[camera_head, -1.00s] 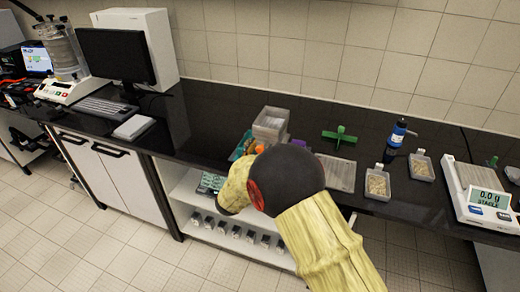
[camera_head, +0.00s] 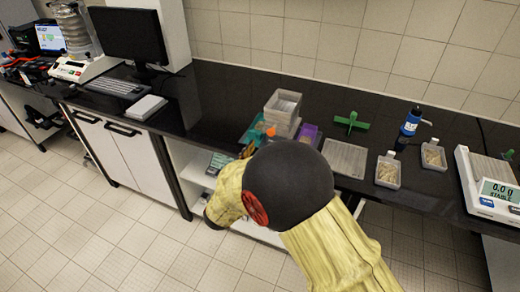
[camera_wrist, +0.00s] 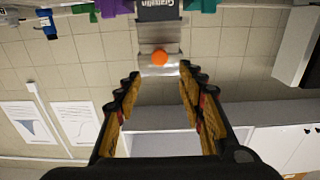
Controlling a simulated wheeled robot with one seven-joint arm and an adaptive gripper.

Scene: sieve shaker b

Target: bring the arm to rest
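My arm, in a yellow cover with a black joint, reaches over the front edge of the black bench in the head view. My gripper (camera_wrist: 158,88) is open in the wrist view, its two fingers well apart with nothing between them.
Stacked clear trays (camera_head: 282,108), a green tool (camera_head: 351,122), a flat grey tray (camera_head: 345,158), two small trays of grains (camera_head: 388,171) (camera_head: 433,156), a blue bottle (camera_head: 411,122) and a balance (camera_head: 485,185) stand on the bench. A monitor (camera_head: 132,35) stands left. The floor in front is clear.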

